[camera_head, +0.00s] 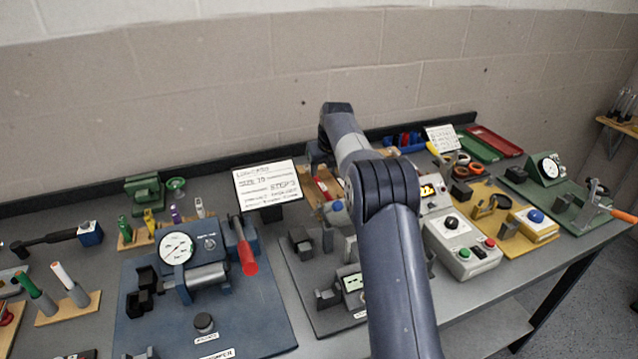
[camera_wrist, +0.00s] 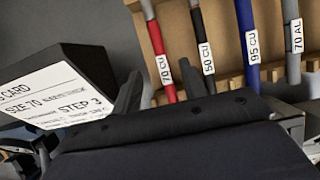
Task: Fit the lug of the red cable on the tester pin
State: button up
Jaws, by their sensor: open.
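The red cable (camera_wrist: 157,46), labelled 70 CU, stands at the left of a row of cables in the wrist view. Its lug is not visible. My gripper (camera_wrist: 161,86) has two dark fingers apart, in front of the red and black cables. Nothing shows held between them. In the head view my arm hides the gripper. I cannot make out the tester pin.
A black cable (camera_wrist: 203,50), a blue cable (camera_wrist: 247,45) and a grey cable (camera_wrist: 292,40) stand beside the red one at a wooden rack (camera_wrist: 222,62). A job card (camera_head: 268,186) reads size 70. A blue press (camera_head: 195,262) fills the left.

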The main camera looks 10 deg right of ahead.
aim_at(320, 182)
jog(key=shift+p+x, duration=0.8)
jog(key=shift+x, duration=2.25)
grip_shut()
